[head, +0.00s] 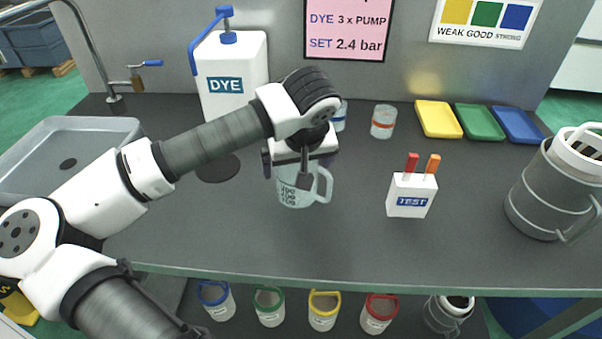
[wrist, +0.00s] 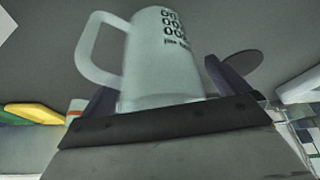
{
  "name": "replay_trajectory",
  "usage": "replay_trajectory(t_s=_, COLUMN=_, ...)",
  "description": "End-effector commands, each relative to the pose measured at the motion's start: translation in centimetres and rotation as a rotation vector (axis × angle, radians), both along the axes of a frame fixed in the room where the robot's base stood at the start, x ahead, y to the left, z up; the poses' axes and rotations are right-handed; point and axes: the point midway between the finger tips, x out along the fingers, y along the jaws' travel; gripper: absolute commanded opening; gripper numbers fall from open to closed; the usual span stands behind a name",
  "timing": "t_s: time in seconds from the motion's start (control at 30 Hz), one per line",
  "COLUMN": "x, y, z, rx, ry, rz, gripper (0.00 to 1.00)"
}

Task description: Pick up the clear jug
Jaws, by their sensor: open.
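The clear jug (head: 296,192) stands upright on the dark bench near its middle, with its handle to the right in the head view. In the wrist view the jug (wrist: 160,65) has printed black markings and its handle shows at left. My gripper (head: 300,168) is open and sits over the jug from behind in the head view. In the wrist view my two fingers (wrist: 165,85) are on either side of the jug. I cannot tell whether either finger touches it. My wrist hides the upper part of the jug in the head view.
A white DYE container (head: 231,75) stands behind left, near a grey tray (head: 30,190). A TEST box (head: 411,196) with red and orange sticks stands to the right. Two small jars, one a red-banded jar (head: 384,122), stand behind. A grey canister (head: 550,190) is far right. The front bench is clear.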

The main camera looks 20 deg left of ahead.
Motion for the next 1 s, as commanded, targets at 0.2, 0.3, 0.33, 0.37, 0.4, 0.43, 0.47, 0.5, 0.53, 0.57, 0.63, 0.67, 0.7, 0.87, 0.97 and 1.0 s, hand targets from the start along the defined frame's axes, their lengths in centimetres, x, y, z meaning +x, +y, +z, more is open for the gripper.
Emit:
replay_trajectory(t_s=0.2, x=0.41, y=0.24, z=-1.18, rx=0.000, ry=-0.001, rz=-0.001, gripper=1.00)
replay_trajectory(t_s=0.3, x=0.41, y=0.24, z=-1.17, rx=0.000, ry=-0.001, rz=-0.001, gripper=1.00)
replay_trajectory(t_s=0.33, x=0.41, y=0.24, z=-1.17, rx=0.000, ry=-0.001, rz=-0.001, gripper=1.00)
replay_trajectory(t_s=0.37, x=0.41, y=0.24, z=-1.16, rx=0.000, ry=-0.001, rz=-0.001, gripper=0.99)
replay_trajectory(t_s=0.4, x=0.41, y=0.24, z=-1.16, rx=0.001, ry=-0.001, rz=-0.001, gripper=0.93)
replay_trajectory(t_s=0.43, x=0.40, y=0.23, z=-1.15, rx=0.001, ry=-0.001, rz=-0.001, gripper=0.90)
replay_trajectory(t_s=0.47, x=0.40, y=0.23, z=-1.15, rx=0.000, ry=-0.001, rz=-0.001, gripper=0.86)
replay_trajectory(t_s=0.5, x=0.40, y=0.23, z=-1.14, rx=0.001, ry=-0.001, rz=-0.001, gripper=0.80)
replay_trajectory(t_s=0.53, x=0.39, y=0.24, z=-1.14, rx=0.001, ry=-0.001, rz=-0.001, gripper=0.76)
replay_trajectory(t_s=0.57, x=0.39, y=0.24, z=-1.14, rx=0.001, ry=-0.001, rz=-0.001, gripper=0.72)
replay_trajectory(t_s=0.63, x=0.39, y=0.24, z=-1.13, rx=0.001, ry=-0.001, rz=-0.001, gripper=0.63)
replay_trajectory(t_s=0.67, x=0.40, y=0.23, z=-1.13, rx=0.001, ry=-0.001, rz=-0.001, gripper=0.59)
replay_trajectory(t_s=0.7, x=0.39, y=0.23, z=-1.12, rx=0.001, ry=-0.001, rz=-0.001, gripper=0.54)
replay_trajectory(t_s=0.87, x=0.40, y=0.23, z=-1.11, rx=0.000, ry=-0.001, rz=-0.001, gripper=0.54)
replay_trajectory(t_s=0.97, x=0.40, y=0.24, z=-1.02, rx=0.001, ry=-0.001, rz=-0.001, gripper=0.54)
replay_trajectory(t_s=1.0, x=0.40, y=0.25, z=-0.91, rx=0.001, ry=-0.001, rz=-0.001, gripper=0.54)
